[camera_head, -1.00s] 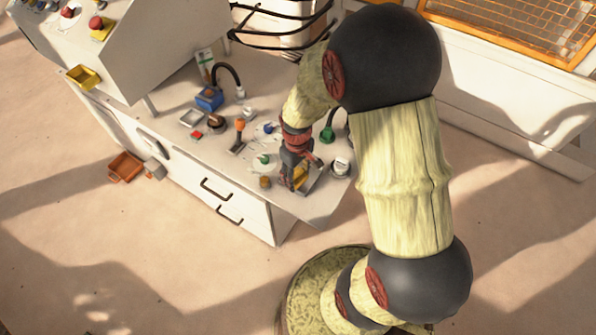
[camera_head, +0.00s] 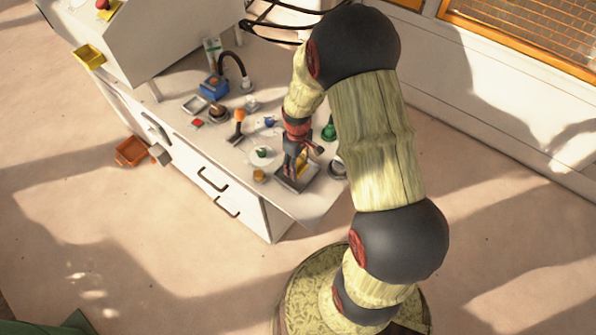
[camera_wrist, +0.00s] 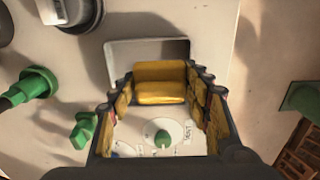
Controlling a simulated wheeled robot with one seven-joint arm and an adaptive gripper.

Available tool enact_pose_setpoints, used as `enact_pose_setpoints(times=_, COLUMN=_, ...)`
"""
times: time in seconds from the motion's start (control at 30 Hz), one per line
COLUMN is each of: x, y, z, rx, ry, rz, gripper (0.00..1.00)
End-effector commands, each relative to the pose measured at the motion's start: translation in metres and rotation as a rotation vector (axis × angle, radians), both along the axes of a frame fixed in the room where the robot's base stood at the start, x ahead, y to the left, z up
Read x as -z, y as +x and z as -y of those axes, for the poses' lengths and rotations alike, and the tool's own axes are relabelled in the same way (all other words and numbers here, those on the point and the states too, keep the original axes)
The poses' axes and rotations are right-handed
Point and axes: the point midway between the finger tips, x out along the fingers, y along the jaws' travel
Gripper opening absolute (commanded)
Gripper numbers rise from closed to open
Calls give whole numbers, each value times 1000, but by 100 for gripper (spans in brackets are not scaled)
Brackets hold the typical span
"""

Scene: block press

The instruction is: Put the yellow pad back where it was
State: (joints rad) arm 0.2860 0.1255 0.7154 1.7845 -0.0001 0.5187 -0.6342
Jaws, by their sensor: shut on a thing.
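The yellow pad (camera_wrist: 160,82) is between the fingertips of my gripper (camera_wrist: 162,80) in the wrist view, and the jaws are shut on it. The fingers also have yellow inner faces. A shallow grey tray (camera_wrist: 120,58) lies just beyond the pad and is partly covered by it. I cannot tell whether the pad touches the tray. In the head view my gripper (camera_head: 292,166) points down over the grey tray (camera_head: 305,183), near the worktop's front right corner. A little yellow shows beside the fingers there.
A dial with a green knob (camera_wrist: 163,138) lies below the pad in the wrist view. The white worktop (camera_head: 318,205) also holds an orange-handled tool (camera_head: 238,118), a blue box (camera_head: 214,88) and a green item (camera_head: 328,132) close to my arm. An orange bin (camera_head: 130,151) is on the floor.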

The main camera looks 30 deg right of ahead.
Motion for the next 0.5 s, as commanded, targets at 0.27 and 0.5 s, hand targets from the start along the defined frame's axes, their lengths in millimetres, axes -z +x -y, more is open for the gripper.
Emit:
enact_pose_setpoints(times=0.27, x=19, y=14, z=10, rx=0, ry=0, rz=2, gripper=25)
enact_pose_setpoints(times=0.5, x=50, y=19, z=13, rx=0, ry=0, rz=1, gripper=25)
